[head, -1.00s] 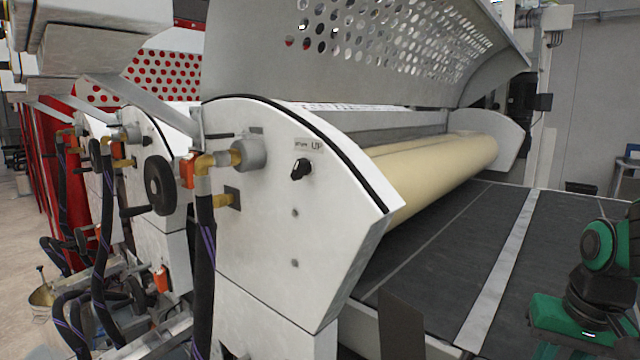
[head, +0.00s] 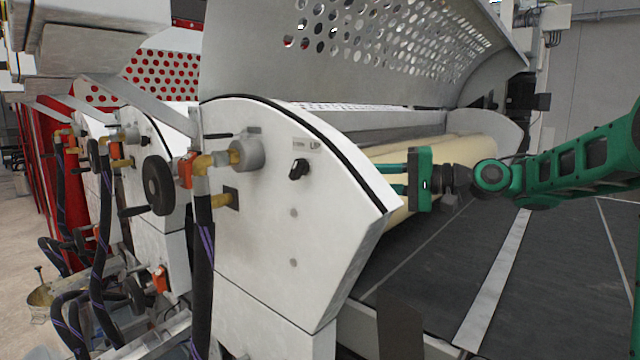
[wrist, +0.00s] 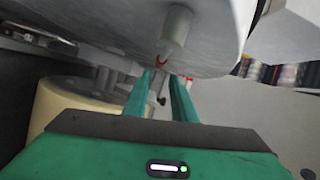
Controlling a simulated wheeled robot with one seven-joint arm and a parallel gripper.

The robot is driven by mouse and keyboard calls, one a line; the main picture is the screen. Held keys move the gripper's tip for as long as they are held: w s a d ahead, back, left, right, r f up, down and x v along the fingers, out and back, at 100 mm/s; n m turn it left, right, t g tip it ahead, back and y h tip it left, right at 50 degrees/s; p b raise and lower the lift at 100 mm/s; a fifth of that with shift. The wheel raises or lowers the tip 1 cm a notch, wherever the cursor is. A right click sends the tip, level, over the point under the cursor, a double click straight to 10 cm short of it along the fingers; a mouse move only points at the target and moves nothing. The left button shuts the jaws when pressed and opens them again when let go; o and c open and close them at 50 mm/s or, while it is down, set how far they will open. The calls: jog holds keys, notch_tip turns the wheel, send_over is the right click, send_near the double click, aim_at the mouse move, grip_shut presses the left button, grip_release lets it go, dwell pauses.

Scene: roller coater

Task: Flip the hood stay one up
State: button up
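My gripper (head: 385,178) is to the right of the switch, beyond the panel's right edge and in front of the cream roller. Its two green fingers point left, are spread apart and hold nothing. In the wrist view the open fingers (wrist: 161,76) point toward a grey cylinder (wrist: 175,28) on a pale surface. I cannot make out the switch there.
The perforated hood (head: 400,40) stands raised over the cream roller (head: 470,152). A grey round fitting (head: 247,153) with brass elbow and black hose (head: 203,270) is left of the switch. The dark conveyor belt (head: 440,260) lies below my arm.

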jog(key=x, duration=1)
jog(key=shift+f, duration=0.1)
grip_shut()
